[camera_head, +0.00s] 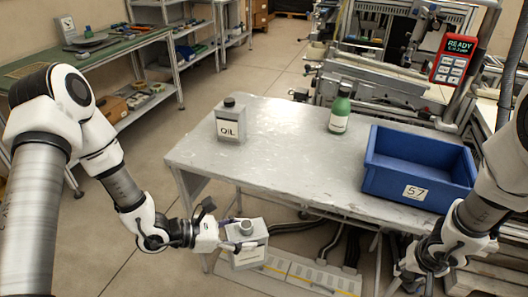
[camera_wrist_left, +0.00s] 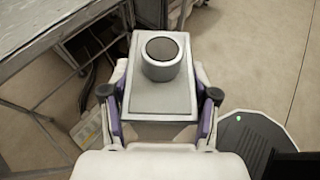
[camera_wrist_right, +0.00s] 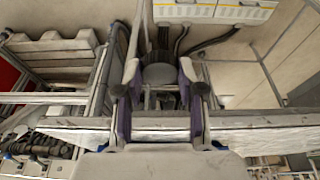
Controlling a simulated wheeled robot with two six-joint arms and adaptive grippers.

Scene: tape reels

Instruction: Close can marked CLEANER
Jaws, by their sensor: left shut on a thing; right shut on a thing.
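My left gripper (camera_head: 228,235) is shut on a grey metal can (camera_head: 242,262), held upright off the table's front edge. The can's label is partly covered and I cannot read it. In the left wrist view the can (camera_wrist_left: 160,97) sits between the fingers (camera_wrist_left: 160,112), and its round neck (camera_wrist_left: 162,69) shows a dark top with no cap seen on it. My right gripper (camera_wrist_right: 160,92) is shut on a small dark grey round piece (camera_wrist_right: 160,73), which looks like a cap. In the head view the right gripper's fingers are hard to make out at the lower right.
A grey can marked OIL (camera_head: 230,122) with a dark cap stands on the table (camera_head: 270,165). A green bottle (camera_head: 340,110) and a blue crate marked 57 (camera_head: 384,185) are also on it. Free floor lies at the lower left.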

